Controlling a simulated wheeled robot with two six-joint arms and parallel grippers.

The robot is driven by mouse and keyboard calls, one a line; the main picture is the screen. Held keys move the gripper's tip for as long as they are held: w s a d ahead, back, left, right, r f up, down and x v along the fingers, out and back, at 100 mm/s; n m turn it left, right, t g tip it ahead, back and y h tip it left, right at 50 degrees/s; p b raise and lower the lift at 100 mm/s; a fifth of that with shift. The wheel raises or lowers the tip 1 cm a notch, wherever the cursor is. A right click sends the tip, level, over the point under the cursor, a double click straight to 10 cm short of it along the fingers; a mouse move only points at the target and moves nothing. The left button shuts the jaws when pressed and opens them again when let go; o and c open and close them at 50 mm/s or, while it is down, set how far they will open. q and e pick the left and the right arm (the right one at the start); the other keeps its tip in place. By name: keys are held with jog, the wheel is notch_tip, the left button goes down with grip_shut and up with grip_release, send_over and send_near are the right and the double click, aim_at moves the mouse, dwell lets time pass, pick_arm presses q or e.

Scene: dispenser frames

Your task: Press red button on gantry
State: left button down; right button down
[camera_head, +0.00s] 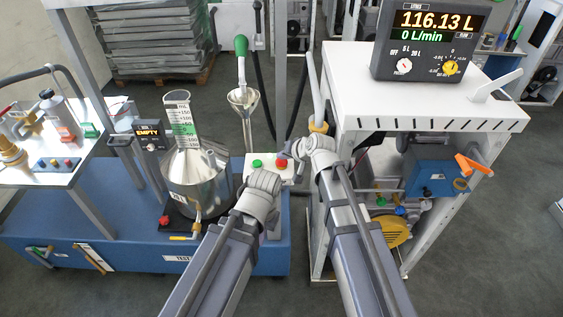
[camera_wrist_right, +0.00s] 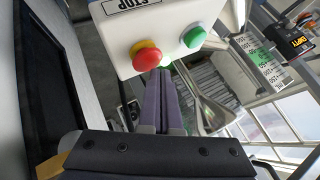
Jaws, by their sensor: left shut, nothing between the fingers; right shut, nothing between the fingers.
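The red button (camera_head: 281,162) sits on a white control box (camera_head: 250,174) on the gantry, to the right of a green button (camera_head: 257,164). In the right wrist view the red button (camera_wrist_right: 148,57) has a yellow collar and lies beside the green button (camera_wrist_right: 194,37), near a STOP label. My right gripper (camera_head: 291,154) is shut and empty, close to the red button. Its fingertips (camera_wrist_right: 161,76) appear just beside the button's edge; I cannot tell whether they touch. My left gripper (camera_head: 270,178) is shut and empty, lower, in front of the box, its fingers mostly hidden.
A steel vessel (camera_head: 195,188) and a graduated cylinder (camera_head: 180,114) stand left of the control box. A funnel (camera_head: 243,99) stands behind it. A white-topped cart (camera_head: 350,69) with a display reading 116.13 L and 0 L/min (camera_head: 430,35) is close on the right.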

aim_at(283, 163)
jog(key=shift+f+b, duration=0.45)
jog(key=shift+f, duration=0.05)
dwell(0.7)
jog(key=shift+r, duration=0.2)
jog(key=shift+r+p, duration=0.75)
jog(key=shift+p, duration=0.2)
notch_tip(283, 163, up, 5)
jog(key=p, duration=0.5)
dwell(0.6)
